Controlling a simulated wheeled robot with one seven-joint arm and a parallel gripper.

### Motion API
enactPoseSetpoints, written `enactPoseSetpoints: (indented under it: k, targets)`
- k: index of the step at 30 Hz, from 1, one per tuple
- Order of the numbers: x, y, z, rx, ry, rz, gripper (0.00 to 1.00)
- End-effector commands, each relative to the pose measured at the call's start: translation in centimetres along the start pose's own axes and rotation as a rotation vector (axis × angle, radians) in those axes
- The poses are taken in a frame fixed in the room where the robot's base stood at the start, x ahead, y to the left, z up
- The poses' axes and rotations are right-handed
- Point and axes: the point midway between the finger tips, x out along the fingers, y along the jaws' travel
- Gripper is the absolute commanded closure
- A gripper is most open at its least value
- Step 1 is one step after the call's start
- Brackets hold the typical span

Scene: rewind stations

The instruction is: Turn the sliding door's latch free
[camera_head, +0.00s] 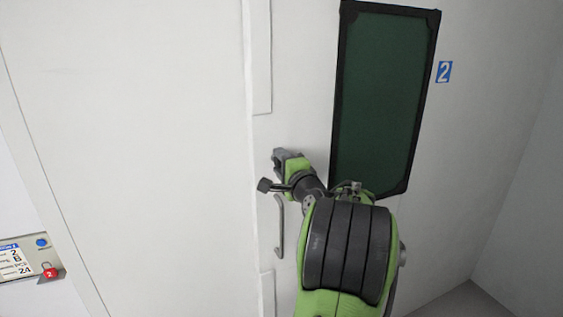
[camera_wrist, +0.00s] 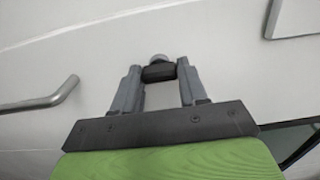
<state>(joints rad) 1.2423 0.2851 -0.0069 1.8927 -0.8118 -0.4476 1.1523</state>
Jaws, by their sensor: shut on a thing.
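The white sliding door (camera_head: 305,60) fills the middle of the head view, with a vertical seam on its left side. My gripper (camera_head: 279,157) is at the door face, just above the door's grey bar handle (camera_head: 279,228). In the wrist view my gripper (camera_wrist: 158,76) has its two grey fingers closed on a small dark latch (camera_wrist: 158,73) with a rounded light-grey end. The fingers touch it from both sides near their tips. In the head view my gripper hides the latch. The latch's angle is hard to tell.
The bar handle also shows in the wrist view (camera_wrist: 45,101).

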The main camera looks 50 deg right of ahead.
Motion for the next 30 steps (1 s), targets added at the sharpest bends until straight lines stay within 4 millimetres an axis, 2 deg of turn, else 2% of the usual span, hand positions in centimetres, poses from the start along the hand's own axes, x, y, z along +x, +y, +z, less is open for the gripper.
enactPoseSetpoints:
  k: [13, 14, 18, 26, 30]
  targets:
    - [0.0, 0.2, 0.1, 0.013, -0.002, 0.003, 0.88]
    - [0.0, 0.2, 0.1, 0.013, -0.002, 0.003, 0.53]
    - [0.0, 0.1, 0.0, 0.011, -0.001, 0.002, 0.32]
    - [-0.1, 0.1, 0.0, 0.009, 0.0, 0.001, 0.32]
    - [-1.7, 0.1, -0.1, 0.008, 0.004, 0.001, 0.32]
